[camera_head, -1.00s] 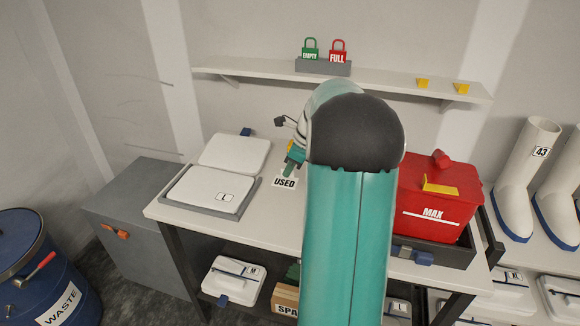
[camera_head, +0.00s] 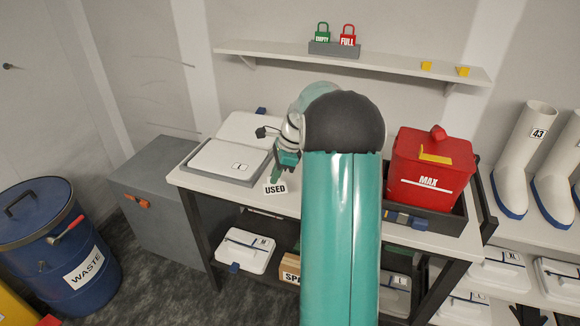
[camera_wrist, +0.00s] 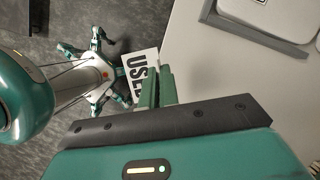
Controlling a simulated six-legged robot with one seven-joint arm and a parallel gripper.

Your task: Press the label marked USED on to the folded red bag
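The white USED label (camera_head: 275,189) is at my gripper (camera_head: 284,165), near the bench's front edge. In the wrist view, the label (camera_wrist: 133,68) sits at the tips of my gripper's two green fingers (camera_wrist: 157,86). The fingers are close together, and the label appears pinched between them. The label is seen against the floor, just off the bench edge. No folded red bag can be made out. A small red patch (camera_head: 48,321) at the bottom left edge is cut off and cannot be identified.
The bench (camera_head: 330,190) bears a grey tray (camera_head: 262,172) with a white case marked L and a red MAX container (camera_head: 430,172). A blue WASTE drum (camera_head: 60,245) and grey cabinet (camera_head: 160,200) stand left. A shelf (camera_head: 400,70) holds padlocks.

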